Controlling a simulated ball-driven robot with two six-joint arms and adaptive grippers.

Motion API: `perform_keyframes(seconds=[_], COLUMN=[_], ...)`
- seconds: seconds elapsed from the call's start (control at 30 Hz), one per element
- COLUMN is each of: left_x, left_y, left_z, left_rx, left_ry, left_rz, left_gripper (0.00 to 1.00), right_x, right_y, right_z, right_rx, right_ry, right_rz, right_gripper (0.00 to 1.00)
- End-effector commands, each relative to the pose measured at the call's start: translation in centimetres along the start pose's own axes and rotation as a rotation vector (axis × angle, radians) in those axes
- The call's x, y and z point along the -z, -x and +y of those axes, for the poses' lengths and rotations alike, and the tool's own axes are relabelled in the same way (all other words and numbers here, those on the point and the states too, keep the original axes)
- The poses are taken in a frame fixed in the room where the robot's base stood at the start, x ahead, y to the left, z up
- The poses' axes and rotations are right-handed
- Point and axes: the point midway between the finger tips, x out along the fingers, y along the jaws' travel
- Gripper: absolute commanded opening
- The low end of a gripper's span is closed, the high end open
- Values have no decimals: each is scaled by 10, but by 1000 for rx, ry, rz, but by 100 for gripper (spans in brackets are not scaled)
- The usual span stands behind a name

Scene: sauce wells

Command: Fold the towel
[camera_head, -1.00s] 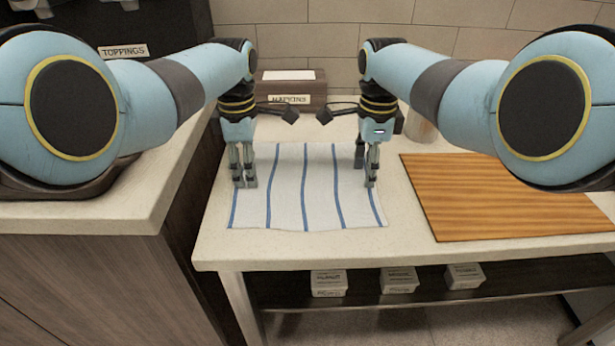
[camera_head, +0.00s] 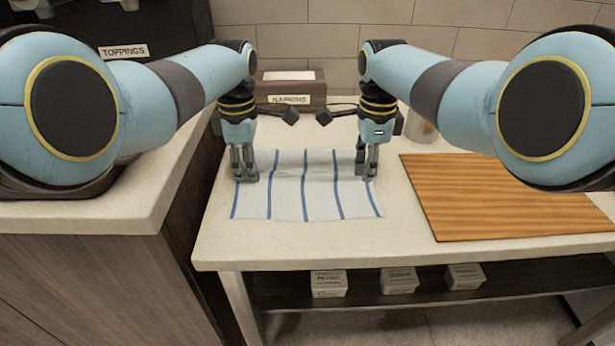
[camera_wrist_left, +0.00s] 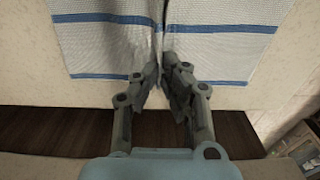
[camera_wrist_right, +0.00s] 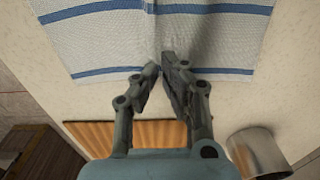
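The towel (camera_head: 290,198), white with blue stripes, lies on the table between my grippers, with a shallow crease running across it from one gripper to the other. My left gripper (camera_head: 243,177) points down at its left edge. In the left wrist view its fingertips (camera_wrist_left: 162,65) are close together on the cloth, which puckers into a ridge. My right gripper (camera_head: 367,174) points down at the right edge. In the right wrist view its fingertips (camera_wrist_right: 163,62) are nearly together with the cloth edge pinched between them.
A wooden board (camera_head: 500,200) lies to the right on the table (camera_head: 320,245). A napkins box (camera_head: 290,90) stands behind the towel. A metal container (camera_wrist_right: 258,152) stands near my right gripper. A counter (camera_head: 110,215) is at left. Table in front of the towel is clear.

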Motion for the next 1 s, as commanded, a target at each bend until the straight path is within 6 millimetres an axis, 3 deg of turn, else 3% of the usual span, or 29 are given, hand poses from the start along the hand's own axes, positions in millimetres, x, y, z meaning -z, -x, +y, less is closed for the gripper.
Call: perform_keyframes(seconds=[0.67, 1.0], left_x=[1, 1], left_y=[-3, 23], left_z=[-2, 0], left_rx=[6, -2], left_ry=[1, 1], left_rz=[2, 1], left_gripper=[0, 0], right_x=[1, 1], right_y=[-5, 22], right_z=[4, 1], right_rx=[-9, -1], right_ry=[0, -1], right_rz=[2, 2], right_gripper=[0, 0])
